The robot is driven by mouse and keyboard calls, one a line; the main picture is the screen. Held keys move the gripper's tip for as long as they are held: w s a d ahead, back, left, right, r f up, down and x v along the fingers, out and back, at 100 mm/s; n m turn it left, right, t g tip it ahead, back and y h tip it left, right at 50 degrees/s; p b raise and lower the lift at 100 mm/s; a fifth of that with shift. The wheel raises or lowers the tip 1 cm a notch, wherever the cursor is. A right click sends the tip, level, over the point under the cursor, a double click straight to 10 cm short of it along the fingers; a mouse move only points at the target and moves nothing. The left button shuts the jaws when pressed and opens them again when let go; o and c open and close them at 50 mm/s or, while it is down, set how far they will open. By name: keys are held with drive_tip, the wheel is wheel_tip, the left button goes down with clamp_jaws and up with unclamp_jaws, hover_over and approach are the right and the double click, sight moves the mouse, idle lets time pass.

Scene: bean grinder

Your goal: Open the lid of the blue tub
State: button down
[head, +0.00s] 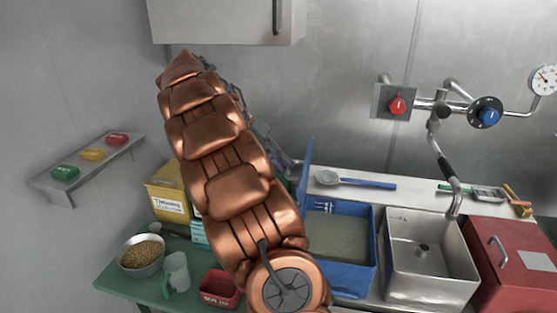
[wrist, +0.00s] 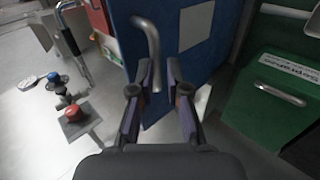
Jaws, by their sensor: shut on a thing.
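The blue tub (head: 343,276) stands on the counter right of my arm, and a grey-green fill shows inside it. Its blue lid (head: 306,172) stands raised, nearly upright, at the tub's left side. In the wrist view the lid (wrist: 185,75) fills the middle, with a metal bar handle (wrist: 151,50) on its face. My gripper (wrist: 158,92) is shut on this handle, one finger on each side of it. In the head view my gripper is mostly hidden behind my copper arm.
A steel basin (head: 432,283) and a red box (head: 515,265) stand right of the tub. A ladle (head: 365,183) lies behind it. A green box (wrist: 265,95) shows at the wrist view's right. A tap (head: 447,170) hangs over the basin.

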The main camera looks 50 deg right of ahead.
drive_tip(key=f, duration=0.2)
drive_tip(key=shift+a+f, duration=0.2)
drive_tip(key=shift+f, duration=0.1)
drive_tip(key=shift+s+d+y, duration=0.1)
drive_tip(key=shift+d+y, duration=0.1)
drive_tip(key=shift+y, duration=0.1)
drive_tip(key=c, duration=1)
unclamp_jaws()
drive_tip(key=shift+r, duration=0.25)
drive_tip(key=shift+c, duration=1)
drive_tip(key=shift+r, duration=0.1)
drive_tip(key=shift+w+r, duration=0.2)
drive_tip(key=shift+s, duration=0.1)
